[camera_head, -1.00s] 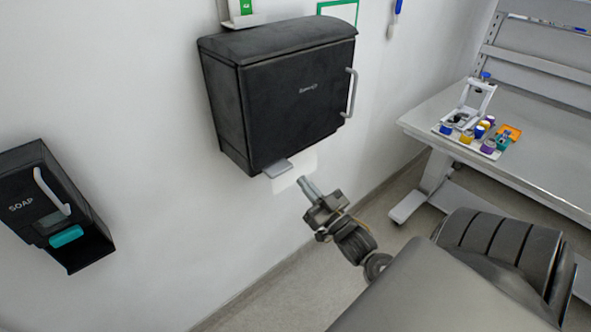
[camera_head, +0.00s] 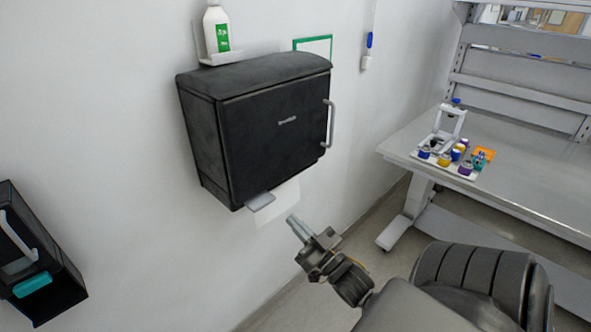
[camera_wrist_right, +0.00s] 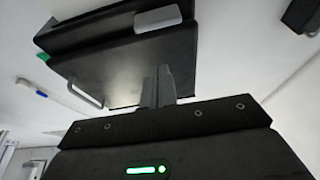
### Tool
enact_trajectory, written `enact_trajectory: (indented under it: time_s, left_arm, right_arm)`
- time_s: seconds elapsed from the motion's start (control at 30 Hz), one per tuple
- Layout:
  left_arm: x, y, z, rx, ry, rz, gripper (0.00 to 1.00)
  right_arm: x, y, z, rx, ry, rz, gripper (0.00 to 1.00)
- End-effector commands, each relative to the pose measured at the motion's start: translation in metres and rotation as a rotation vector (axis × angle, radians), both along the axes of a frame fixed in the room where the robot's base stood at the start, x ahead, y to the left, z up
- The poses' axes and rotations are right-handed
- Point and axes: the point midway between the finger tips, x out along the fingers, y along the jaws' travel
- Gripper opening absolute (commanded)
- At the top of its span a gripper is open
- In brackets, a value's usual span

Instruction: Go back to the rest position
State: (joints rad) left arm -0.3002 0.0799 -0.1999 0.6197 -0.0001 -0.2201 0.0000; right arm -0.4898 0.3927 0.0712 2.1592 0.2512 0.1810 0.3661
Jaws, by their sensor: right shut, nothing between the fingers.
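My right gripper (camera_head: 298,228) is shut and empty. In the head view it is just below and right of the black dispenser (camera_head: 268,135) on the wall, apart from it. A white paper sheet (camera_head: 280,205) hangs from the dispenser's underside, beside a grey lever (camera_head: 261,202). In the right wrist view the shut fingers (camera_wrist_right: 158,88) point toward the dispenser (camera_wrist_right: 125,65), with the grey lever (camera_wrist_right: 158,18) above them. My left gripper is not in view.
A black soap dispenser (camera_head: 20,240) is on the wall at the left. A bottle (camera_head: 217,30) stands on a bracket above the black dispenser. A bench (camera_head: 530,175) at the right holds a tray with several coloured caps. Floor shows between wall and bench.

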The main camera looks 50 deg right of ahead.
Motion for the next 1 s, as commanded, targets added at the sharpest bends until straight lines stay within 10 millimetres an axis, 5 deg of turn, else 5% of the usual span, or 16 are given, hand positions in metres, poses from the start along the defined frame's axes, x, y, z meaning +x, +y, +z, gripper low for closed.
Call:
enact_trajectory:
  time_s: [0.47, 0.57, 0.67, 0.77, 1.0]
  left_arm:
    - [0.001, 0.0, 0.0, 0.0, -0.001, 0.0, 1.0]
    - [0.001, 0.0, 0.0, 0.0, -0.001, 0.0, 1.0]
    - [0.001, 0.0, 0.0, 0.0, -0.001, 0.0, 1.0]
    - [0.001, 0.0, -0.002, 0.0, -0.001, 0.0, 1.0]
    - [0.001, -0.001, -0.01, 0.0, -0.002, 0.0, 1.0]
  right_arm:
    - [0.0, 0.0, 0.0, -0.01, 0.002, -0.005, 0.0]
    - [0.004, -0.005, -0.021, -0.055, 0.07, -0.031, 0.0]
    - [0.008, -0.015, -0.072, -0.097, 0.198, -0.058, 0.0]
    - [0.003, -0.025, -0.148, -0.134, 0.376, -0.087, 0.0]
    - [-0.05, -0.032, -0.338, -0.194, 0.818, -0.113, 0.0]
